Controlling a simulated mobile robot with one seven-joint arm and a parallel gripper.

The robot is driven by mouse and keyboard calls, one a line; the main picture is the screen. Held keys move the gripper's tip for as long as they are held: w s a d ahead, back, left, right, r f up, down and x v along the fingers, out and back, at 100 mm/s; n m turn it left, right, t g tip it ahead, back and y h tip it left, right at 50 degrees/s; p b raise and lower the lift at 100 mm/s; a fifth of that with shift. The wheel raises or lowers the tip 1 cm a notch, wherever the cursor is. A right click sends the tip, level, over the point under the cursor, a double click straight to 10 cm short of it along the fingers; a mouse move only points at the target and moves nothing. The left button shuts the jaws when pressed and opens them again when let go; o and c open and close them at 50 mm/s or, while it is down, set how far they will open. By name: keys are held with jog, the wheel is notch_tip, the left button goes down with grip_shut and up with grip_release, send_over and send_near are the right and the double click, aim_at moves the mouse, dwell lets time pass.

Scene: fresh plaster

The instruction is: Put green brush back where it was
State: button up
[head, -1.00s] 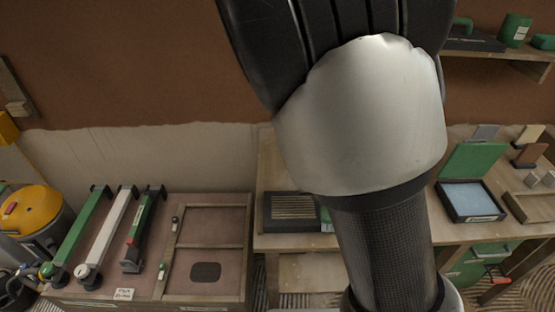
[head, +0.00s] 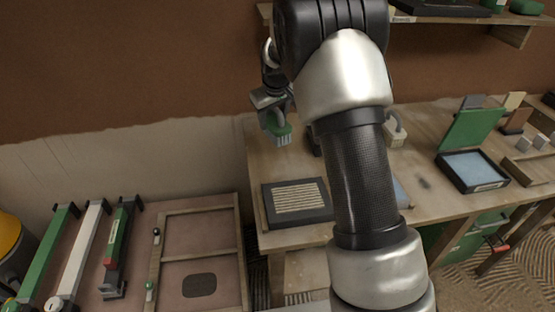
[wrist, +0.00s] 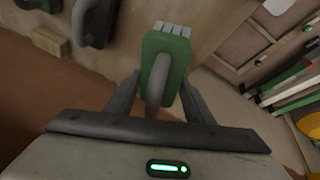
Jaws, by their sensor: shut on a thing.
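The green brush (head: 279,133) has a green body, pale bristles and a grey curved handle. My gripper (head: 272,108) is shut on it and holds it above the back left part of the workbench (head: 258,150), bristles pointing down in the head view. In the wrist view the brush (wrist: 166,65) sits between the two fingers of my gripper (wrist: 160,92), its handle towards the palm. My arm hides part of the bench. Where the brush stood before cannot be told from these frames.
A black tray with a slatted pale insert (head: 297,201) lies at the bench's front left. A light-coloured tool (head: 395,128) stands behind my arm. An open green-lidded box (head: 472,168) is at right. A shelf (head: 480,18) hangs above. A low framed table (head: 200,245) is at left.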

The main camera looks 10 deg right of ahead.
jog(key=w, duration=0.1)
jog(key=w+d, duration=0.1)
jog(key=w+r+b, duration=0.1)
jog(key=shift+d, duration=0.25)
notch_tip(320, 180, down, 10)
jog(key=shift+r+b, duration=0.15)
jog(key=shift+b, duration=0.6)
jog(key=shift+f, duration=0.2)
jog(key=o, duration=1)
jog(key=shift+c, duration=0.2)
jog(key=shift+r, duration=0.1)
